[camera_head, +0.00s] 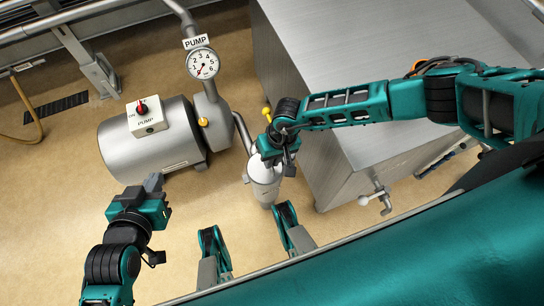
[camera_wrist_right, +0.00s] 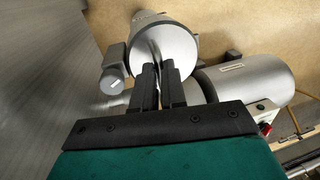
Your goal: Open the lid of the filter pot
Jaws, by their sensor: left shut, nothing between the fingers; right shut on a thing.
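The filter pot (camera_head: 264,190) is a silver upright cylinder in the middle of the head view. My right gripper (camera_head: 277,158) is at its top and hides much of the lid there. In the right wrist view the pot's round silver lid (camera_wrist_right: 172,42) faces the camera. The right fingers (camera_wrist_right: 162,85) are shut on a narrow part at the lid; the gripped part is mostly hidden between them. Whether the lid is raised at all, I cannot tell. My left gripper (camera_head: 153,183) is shut and empty, left of the pot and in front of the pump.
The silver pump (camera_head: 150,150) with a red switch lies left of the pot, with a pressure gauge (camera_head: 202,64) behind. A large steel cabinet (camera_head: 340,50) stands close on the right, with a tap (camera_head: 375,197) low on its front. Tan floor lies open around the pot's left side.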

